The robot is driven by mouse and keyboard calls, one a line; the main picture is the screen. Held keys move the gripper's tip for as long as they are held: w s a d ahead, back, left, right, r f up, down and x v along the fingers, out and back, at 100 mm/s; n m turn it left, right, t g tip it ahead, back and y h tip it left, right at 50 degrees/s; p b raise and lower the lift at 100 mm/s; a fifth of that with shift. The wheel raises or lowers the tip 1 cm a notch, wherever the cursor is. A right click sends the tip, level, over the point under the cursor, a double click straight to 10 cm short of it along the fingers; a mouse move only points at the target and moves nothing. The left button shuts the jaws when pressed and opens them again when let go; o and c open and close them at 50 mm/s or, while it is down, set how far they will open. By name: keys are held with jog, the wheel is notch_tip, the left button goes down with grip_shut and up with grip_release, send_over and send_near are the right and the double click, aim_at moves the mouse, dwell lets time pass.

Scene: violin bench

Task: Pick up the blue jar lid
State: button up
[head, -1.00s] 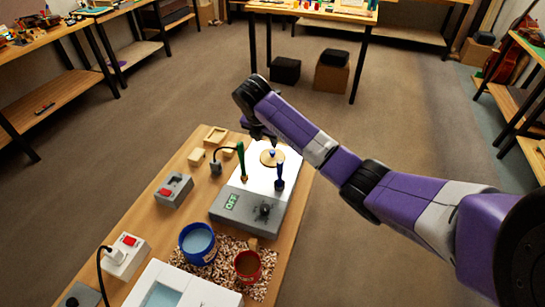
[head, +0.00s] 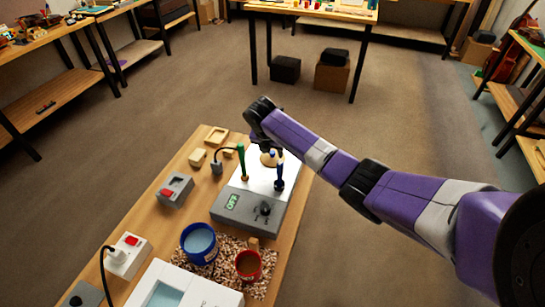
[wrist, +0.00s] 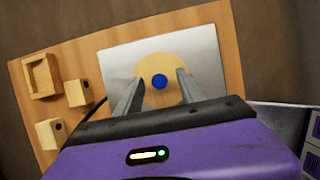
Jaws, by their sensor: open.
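The blue jar lid is a round tan disc with a blue knob (wrist: 159,82); it lies on the pale top of the grey hot plate (head: 236,209). In the head view the lid (head: 267,160) is partly covered by my gripper (head: 268,147). My gripper also shows in the wrist view (wrist: 157,84), open, with one finger on each side of the knob. Nothing is held. I cannot tell how high the fingertips are above the disc.
A green-handled tool (head: 242,162) and a dark blue one (head: 278,178) stand upright at the hot plate. A blue pot (head: 198,258) and a red pot (head: 249,279) are nearer. Small wooden blocks (head: 197,158) and an open wooden box (head: 216,136) lie at the back left.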

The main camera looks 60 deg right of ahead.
grip_shut()
jog(key=shift+r, duration=0.1)
